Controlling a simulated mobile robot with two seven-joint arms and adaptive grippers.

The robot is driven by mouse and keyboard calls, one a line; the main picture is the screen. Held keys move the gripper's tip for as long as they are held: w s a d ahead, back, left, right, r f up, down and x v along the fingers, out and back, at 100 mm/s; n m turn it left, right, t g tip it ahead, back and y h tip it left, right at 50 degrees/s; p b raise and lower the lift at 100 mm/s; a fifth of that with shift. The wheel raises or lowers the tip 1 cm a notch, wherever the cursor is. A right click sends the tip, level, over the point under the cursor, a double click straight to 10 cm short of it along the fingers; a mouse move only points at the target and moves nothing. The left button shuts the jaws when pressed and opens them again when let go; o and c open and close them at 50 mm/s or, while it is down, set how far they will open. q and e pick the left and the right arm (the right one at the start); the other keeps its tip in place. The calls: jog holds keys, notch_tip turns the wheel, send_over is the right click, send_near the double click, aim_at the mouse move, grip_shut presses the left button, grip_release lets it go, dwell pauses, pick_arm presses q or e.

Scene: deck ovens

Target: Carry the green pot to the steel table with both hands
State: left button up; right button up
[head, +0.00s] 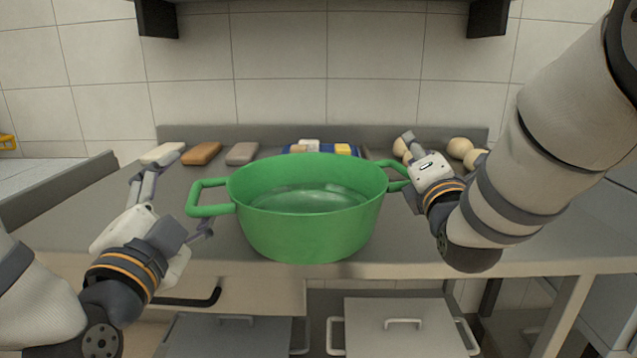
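The green pot (308,228) is upright at the front edge of the steel table (440,240), with no lid; its inside looks empty. I cannot tell for sure whether its base touches the table top. It has a loop handle on each side. My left gripper (178,205) is open, its fingers spread apart just left of the pot's left handle (211,210). My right gripper (408,170) is at the right handle (392,168). Its fingers look spread above and below the handle, which is partly hidden by the gripper.
Along the table's back lie a row of loaf-like pieces (201,154), a blue tray (298,149) with small items and several round pale balls (461,148). Dark brackets (157,18) hang on the tiled wall above.

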jog(key=o, duration=0.8)
jog(key=s, duration=0.5)
jog(key=s+f, duration=0.1)
jog(key=s, duration=0.1)
jog(key=shift+s+a, duration=0.15)
jog(key=shift+s, duration=0.05)
pick_arm(q)
jog(key=shift+f, duration=0.1)
